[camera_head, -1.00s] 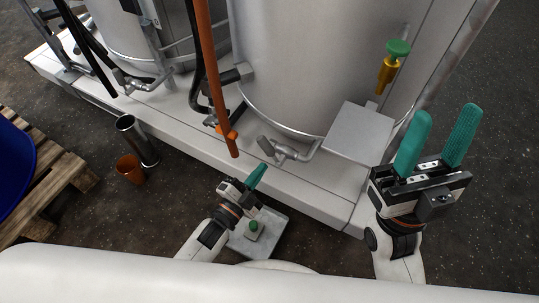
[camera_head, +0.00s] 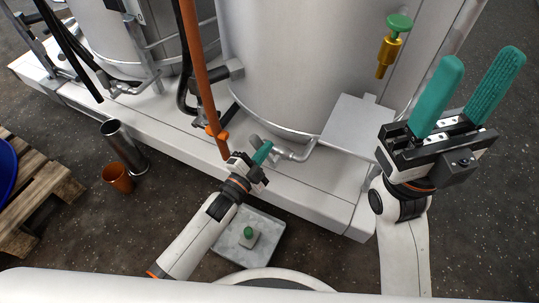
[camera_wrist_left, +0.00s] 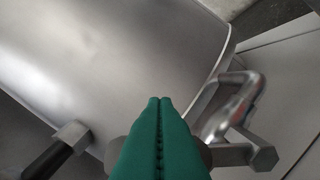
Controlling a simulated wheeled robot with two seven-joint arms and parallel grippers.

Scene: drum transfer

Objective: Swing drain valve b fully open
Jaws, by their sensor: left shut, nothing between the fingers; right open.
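A grey metal drain valve (camera_head: 291,152) sits low at the base of the right-hand tank (camera_head: 275,65). I see no label telling which valve is b. My left gripper (camera_head: 263,150) is shut and empty, its green fingertips beside this valve and partly covering it. In the left wrist view the shut fingers (camera_wrist_left: 160,105) point toward the tank, with the valve's bent metal part (camera_wrist_left: 236,108) and hex end (camera_wrist_left: 263,158) just to their right. I cannot tell whether they touch. My right gripper (camera_head: 480,75) is open and empty, away from the valve.
An orange pole (camera_head: 202,85) stands just left of my left gripper. A similar valve (camera_head: 130,87) is on the left tank. A steel cylinder (camera_head: 122,142), an orange cup (camera_head: 118,178) and a pallet (camera_head: 45,185) are at left. A plate with a green button (camera_head: 248,232) lies below.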

